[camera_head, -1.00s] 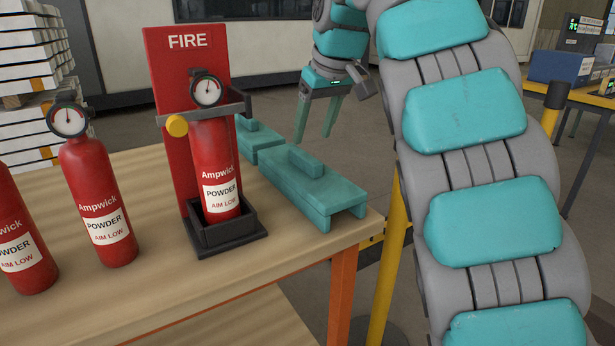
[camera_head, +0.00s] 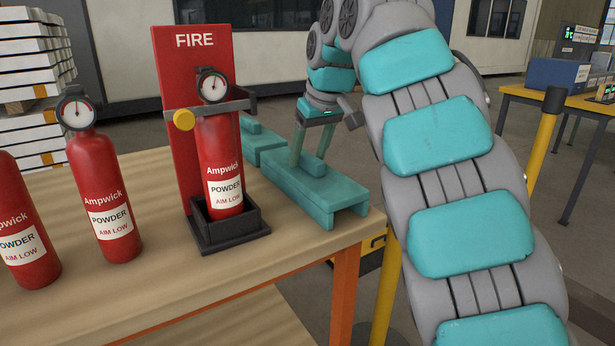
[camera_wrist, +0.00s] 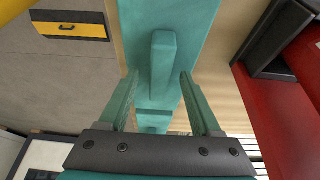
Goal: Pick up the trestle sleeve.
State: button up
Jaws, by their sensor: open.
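A teal sleeve (camera_head: 318,192), channel-shaped with a raised bar on top, lies along the right edge of the wooden table. A second, similar teal piece (camera_head: 262,145) lies behind it, partly hidden by the red stand. The task's words do not tell me which is the trestle sleeve. My gripper (camera_head: 309,160) is open and points down over the nearer sleeve. In the wrist view, my fingers (camera_wrist: 160,76) stand on either side of the raised bar (camera_wrist: 163,52), with gaps visible. Nothing is held.
A red FIRE stand (camera_head: 178,90) holding an extinguisher (camera_head: 220,150) stands left of the sleeves. More extinguishers (camera_head: 105,200) stand farther left on the table (camera_head: 170,290). A yellow post (camera_head: 388,290) rises beside the table's right edge. The table's front is bare.

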jog(key=shift+f, duration=0.25)
dwell(0.3)
grip_shut()
dwell(0.4)
dwell(0.9)
